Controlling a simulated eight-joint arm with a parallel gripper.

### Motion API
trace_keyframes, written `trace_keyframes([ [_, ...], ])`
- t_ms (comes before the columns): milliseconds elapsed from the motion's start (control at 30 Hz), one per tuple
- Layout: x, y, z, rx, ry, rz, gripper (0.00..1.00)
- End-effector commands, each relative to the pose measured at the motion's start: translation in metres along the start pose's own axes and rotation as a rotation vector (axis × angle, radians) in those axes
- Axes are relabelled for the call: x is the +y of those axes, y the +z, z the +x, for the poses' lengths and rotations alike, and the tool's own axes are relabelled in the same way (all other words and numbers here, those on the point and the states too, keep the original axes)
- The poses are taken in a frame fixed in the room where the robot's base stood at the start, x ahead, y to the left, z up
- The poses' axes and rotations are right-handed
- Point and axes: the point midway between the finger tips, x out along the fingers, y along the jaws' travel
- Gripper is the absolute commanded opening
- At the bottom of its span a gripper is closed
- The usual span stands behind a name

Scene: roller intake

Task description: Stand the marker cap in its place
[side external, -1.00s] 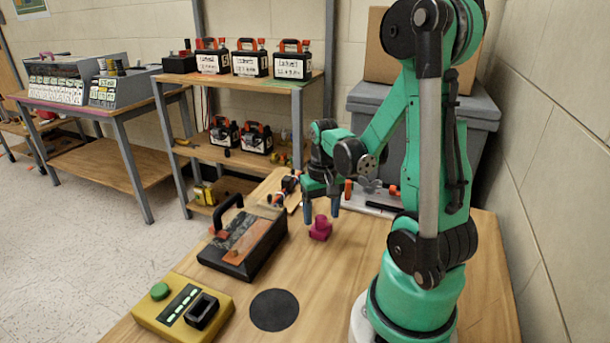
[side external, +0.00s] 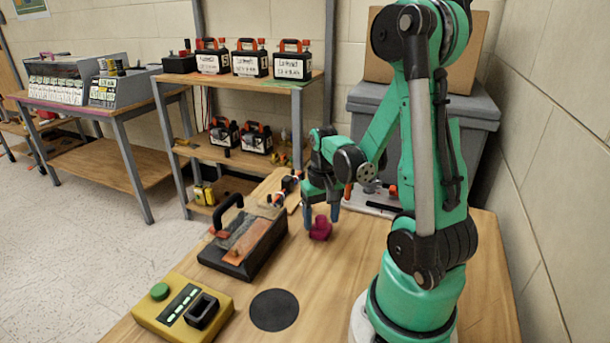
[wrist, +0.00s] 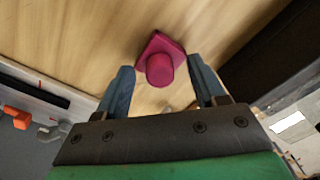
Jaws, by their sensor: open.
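A magenta piece (side external: 320,228), which looks like the marker cap, stands on the wooden table. It has a squarish base and a round knob on top, also seen in the wrist view (wrist: 160,65). My gripper (side external: 321,220) points down over it, with its blue fingers low on either side. In the wrist view my gripper (wrist: 160,80) is open, one finger to the left and one to the right of the knob, and neither clearly touches it. A black round disc (side external: 274,310) lies flat on the table nearer the camera; whether it is the cap's place cannot be told.
A black case with a handle (side external: 243,240) stands left of the cap. A yellow box with a green button (side external: 182,308) is at the front left. A white tray with tools (side external: 378,203) lies behind the gripper. The table between cap and disc is clear.

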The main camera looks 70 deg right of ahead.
Motion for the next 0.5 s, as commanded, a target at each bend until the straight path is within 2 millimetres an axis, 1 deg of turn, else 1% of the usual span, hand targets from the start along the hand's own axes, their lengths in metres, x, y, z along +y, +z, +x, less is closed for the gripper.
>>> trace_keyframes([
  [33, 0.0, 0.0, 0.0, 0.0, 0.0, 0.0, 0.63],
  [67, 0.0, 0.0, 0.0, 0.0, 0.0, 0.0, 0.55],
  [100, 0.0, 0.0, 0.0, 0.0, 0.0, 0.0, 0.43],
  [167, 0.0, 0.0, 0.0, 0.0, 0.0, 0.0, 0.26],
  [200, 0.0, 0.0, 0.0, 0.0, 0.0, 0.0, 0.15],
  [233, 0.0, 0.0, 0.0, 0.0, 0.0, 0.0, 0.06],
  [267, 0.0, 0.0, 0.0, 0.0, 0.0, 0.0, 0.0],
  [500, 0.0, -0.0002, -0.0033, 0.0, 0.0, 0.0, 0.0],
])
